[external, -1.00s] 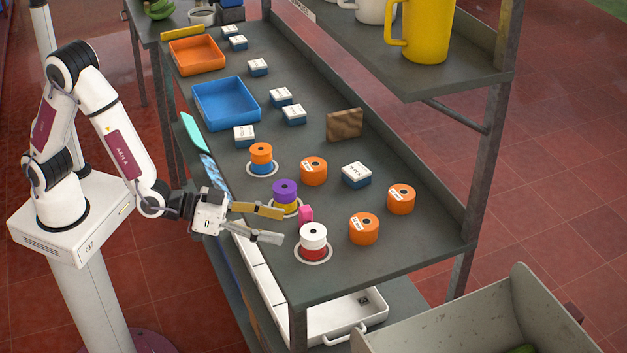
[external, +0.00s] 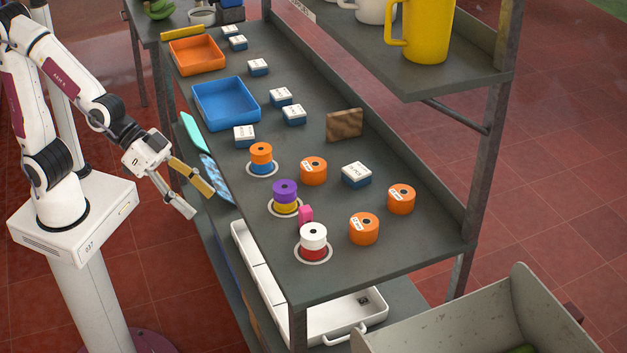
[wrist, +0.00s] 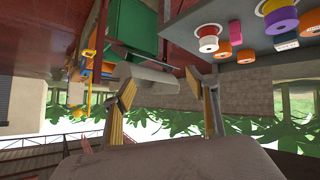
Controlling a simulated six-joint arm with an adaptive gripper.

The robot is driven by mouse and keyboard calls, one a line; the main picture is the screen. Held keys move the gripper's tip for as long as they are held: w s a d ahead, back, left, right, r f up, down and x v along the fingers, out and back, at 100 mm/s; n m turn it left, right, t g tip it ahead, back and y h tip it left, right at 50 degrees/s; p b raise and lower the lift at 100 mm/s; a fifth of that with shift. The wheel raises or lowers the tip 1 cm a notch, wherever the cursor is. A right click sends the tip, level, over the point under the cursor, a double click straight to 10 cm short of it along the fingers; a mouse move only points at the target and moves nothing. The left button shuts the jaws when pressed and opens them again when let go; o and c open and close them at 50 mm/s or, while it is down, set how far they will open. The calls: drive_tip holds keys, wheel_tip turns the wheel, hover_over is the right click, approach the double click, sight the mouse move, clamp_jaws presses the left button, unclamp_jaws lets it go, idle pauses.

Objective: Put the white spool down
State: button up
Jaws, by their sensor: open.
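The white spool (external: 313,235) sits upright on top of a red spool (external: 314,254), which stands on a round white-rimmed ring near the table's front right edge. My gripper (external: 202,199) is open and empty, off the left edge of the table, well away from the spools. In the wrist view the two fingers (wrist: 160,95) are spread with nothing between them. The white spool (wrist: 208,28) and red spool (wrist: 209,43) show at the upper right there, in an upside-down view.
A purple spool (external: 285,188) on a yellow one and an orange spool (external: 261,150) on a blue one stand in rings nearby. A blue tray (external: 226,103) stands farther back.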

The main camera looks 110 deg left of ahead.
drive_tip(key=s+a+m+g, duration=0.2)
drive_tip(key=s+g, duration=0.3)
drive_tip(key=s, duration=2.2)
drive_tip(key=shift+s+a+f+y, duration=0.2)
drive_tip(key=shift+a+f+y, duration=0.15)
drive_tip(key=shift+a, duration=0.2)
drive_tip(key=shift+c, duration=1.1)
drive_tip(key=shift+w, duration=0.1)
drive_tip(key=w+t, duration=0.3)
drive_tip(key=w, duration=2)
drive_tip(key=w+a+f+n+t+y, duration=0.1)
drive_tip(key=w+a+f+t+y, duration=0.1)
drive_tip(key=w+a+f, duration=0.3)
drive_tip(key=w+a+f+n+t+y, duration=0.2)
drive_tip(key=w+a+f, duration=0.3)
drive_tip(key=w, duration=0.8)
drive_tip(key=shift+w+a+f, duration=0.2)
drive_tip(key=shift+w+f, duration=0.15)
drive_tip(key=shift+f, duration=0.2)
